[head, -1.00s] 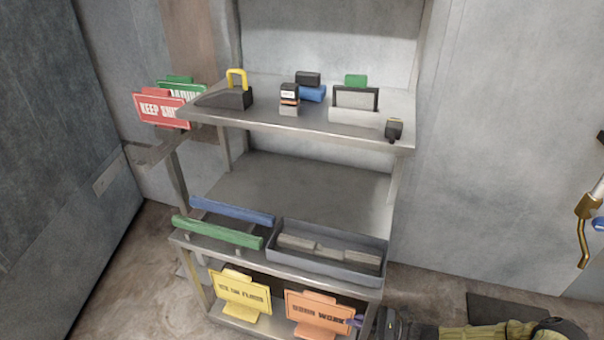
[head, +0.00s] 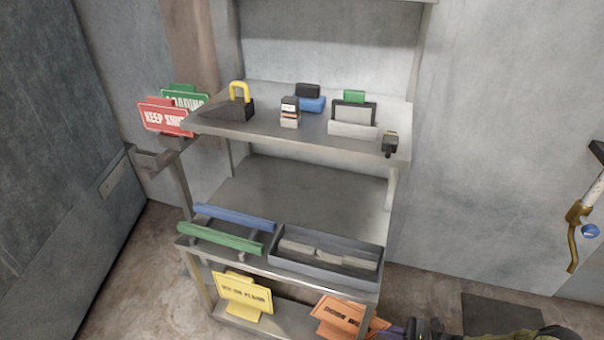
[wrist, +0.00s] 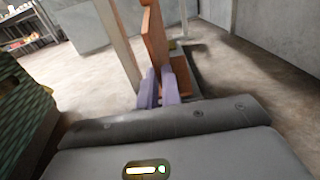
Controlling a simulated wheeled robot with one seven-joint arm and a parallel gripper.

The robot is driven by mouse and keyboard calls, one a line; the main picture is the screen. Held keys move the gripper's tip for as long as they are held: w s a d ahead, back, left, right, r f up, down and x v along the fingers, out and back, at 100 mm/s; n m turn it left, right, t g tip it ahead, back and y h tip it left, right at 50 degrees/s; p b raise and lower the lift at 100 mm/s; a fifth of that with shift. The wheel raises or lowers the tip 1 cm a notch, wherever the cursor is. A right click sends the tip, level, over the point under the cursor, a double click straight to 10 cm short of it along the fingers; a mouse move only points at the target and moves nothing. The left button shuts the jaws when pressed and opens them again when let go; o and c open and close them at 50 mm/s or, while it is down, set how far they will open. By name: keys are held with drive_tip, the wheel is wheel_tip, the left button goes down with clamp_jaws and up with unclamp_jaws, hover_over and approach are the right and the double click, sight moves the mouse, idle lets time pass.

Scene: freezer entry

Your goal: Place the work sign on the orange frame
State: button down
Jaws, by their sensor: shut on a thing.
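The orange work sign (head: 340,316) is at the bottom of the rack in the head view, tilted, with its lower part cut off by the picture edge. My gripper (head: 388,332) comes in from the right and is at the sign's right side. In the wrist view, my gripper's purple fingers (wrist: 159,90) are shut on the orange sign (wrist: 154,45), which shows edge-on. I cannot make out an orange frame in either view. A blue rail (head: 235,217) and a green rail (head: 220,239) lie on the lower shelf.
A yellow sign (head: 243,296) stands left of the orange one on the bottom level. A grey tray (head: 325,272) sits above. Red (head: 165,117) and green (head: 186,97) signs hang at the rack's upper left. The middle shelf (head: 300,195) has bare room.

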drive_tip(key=p+v, duration=0.2)
drive_tip(key=v, duration=0.5)
drive_tip(key=shift+d, duration=0.3)
drive_tip(key=shift+a+r, duration=0.15)
